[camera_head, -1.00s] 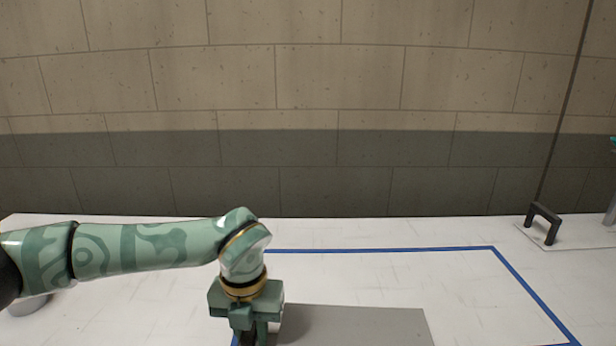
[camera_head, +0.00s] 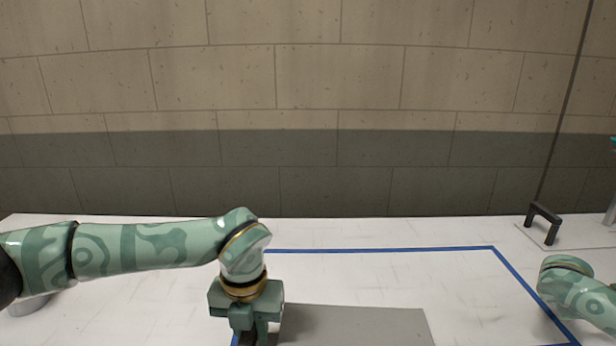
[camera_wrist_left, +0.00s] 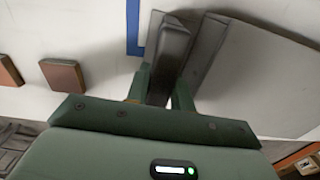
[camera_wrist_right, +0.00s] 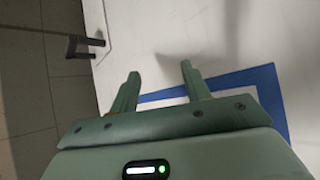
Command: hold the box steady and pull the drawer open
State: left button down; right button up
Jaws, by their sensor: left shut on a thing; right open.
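The grey box (camera_head: 360,326) shows only its flat top at the bottom of the head view, and its front is cut off. It also fills the upper right of the left wrist view (camera_wrist_left: 262,82). My left gripper (camera_head: 250,338) is at the box's left side. In the left wrist view it (camera_wrist_left: 164,88) is shut on a dark grey bar (camera_wrist_left: 172,48) beside the box. My right gripper (camera_wrist_right: 158,76) is open and empty over the white table, by a blue tape line. In the head view only part of my right arm shows. I cannot make out the drawer.
Blue tape (camera_head: 380,249) outlines an area on the white table (camera_head: 130,300). A black handle-shaped bracket (camera_head: 542,222) stands at the back right. In the left wrist view, brown blocks (camera_wrist_left: 64,75) lie left of the gripper. The tabletop behind the box is clear.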

jog(key=a+r+y, duration=0.1)
jog(key=a, duration=0.4)
jog(key=a+g+y, duration=0.1)
jog(key=a+y, duration=0.1)
jog(key=a, duration=0.3)
jog(key=s+a+r+y, duration=0.1)
jog(key=a+y, duration=0.1)
jog(key=a, duration=0.3)
jog(key=shift+a+r, duration=0.35)
jog(key=shift+a, duration=0.05)
jog(key=s+a+r+g+y, duration=0.1)
jog(key=s+a, duration=0.2)
jog(key=a, duration=0.1)
jog(key=s+a+r+n+g+y, duration=0.1)
jog(key=s+a+r+g, duration=0.1)
jog(key=a, duration=0.3)
jog(key=s+a+r+n+g+y, duration=0.1)
jog(key=s+a+r, duration=0.1)
jog(key=s+a, duration=0.2)
jog(key=shift+s+a+r+g, duration=0.1)
jog(key=shift+s+a+g, duration=0.25)
jog(key=shift+s, duration=0.1)
jog(key=shift+s+a, duration=0.1)
jog(key=shift+s, duration=0.05)
jog(key=shift+f, duration=0.5)
notch_tip(320, 180, down, 9)
jog(key=c, duration=1)
